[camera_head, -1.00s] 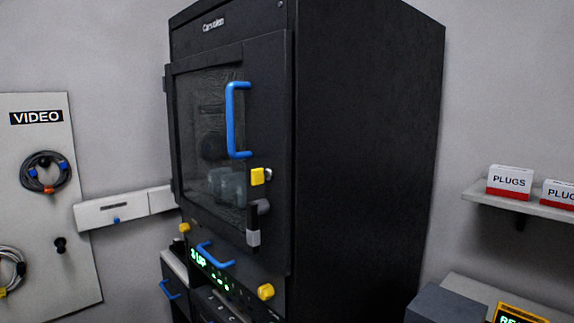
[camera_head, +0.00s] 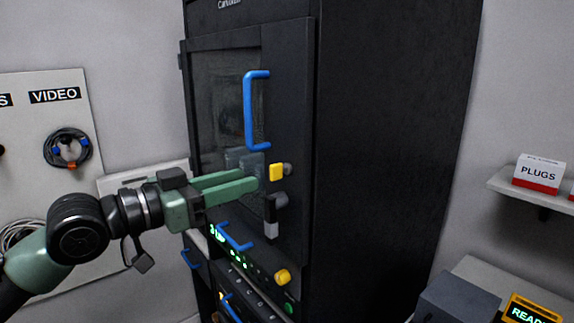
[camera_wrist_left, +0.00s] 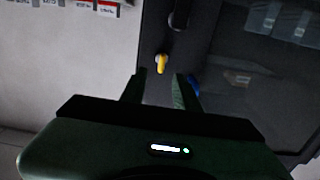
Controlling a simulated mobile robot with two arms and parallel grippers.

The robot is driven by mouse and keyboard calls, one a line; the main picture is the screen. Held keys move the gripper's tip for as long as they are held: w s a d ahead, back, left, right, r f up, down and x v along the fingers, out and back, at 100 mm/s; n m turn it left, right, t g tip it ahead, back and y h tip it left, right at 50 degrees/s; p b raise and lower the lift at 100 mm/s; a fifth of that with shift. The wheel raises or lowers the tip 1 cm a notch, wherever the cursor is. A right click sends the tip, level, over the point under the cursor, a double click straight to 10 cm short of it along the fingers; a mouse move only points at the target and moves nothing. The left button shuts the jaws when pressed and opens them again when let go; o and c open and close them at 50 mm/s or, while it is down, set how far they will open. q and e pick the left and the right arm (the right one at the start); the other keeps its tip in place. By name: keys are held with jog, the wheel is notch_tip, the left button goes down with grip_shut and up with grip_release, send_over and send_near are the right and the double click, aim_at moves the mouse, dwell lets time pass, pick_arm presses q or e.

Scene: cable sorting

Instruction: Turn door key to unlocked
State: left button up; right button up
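The yellow door key (camera_head: 276,172) sits in a round lock on the dark cabinet door (camera_head: 289,90), below the blue door handle (camera_head: 250,112). My left gripper (camera_head: 250,180) points at the door from the left, its fingertips just left of the key and apart from each other. In the left wrist view the key (camera_wrist_left: 160,63) shows beyond the gap between the two open fingers (camera_wrist_left: 160,88), with nothing held. I see no contact with the key. My right gripper is out of view.
A black lever with a grey end (camera_head: 271,220) hangs just below the key. A lower blue handle (camera_head: 234,237) and a yellow knob (camera_head: 283,277) are beneath. A shelf (camera_head: 540,200) with a PLUGS box (camera_head: 538,174) is at the right; a cable board (camera_head: 68,110) is at the left.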

aim_at(270, 172)
pick_arm(q)
jog(key=p+x, duration=0.2)
jog(key=x, duration=0.5)
jog(key=shift+w+p, duration=0.15)
jog(key=shift+p, duration=0.25)
jog(key=shift+a, duration=0.1)
grip_shut()
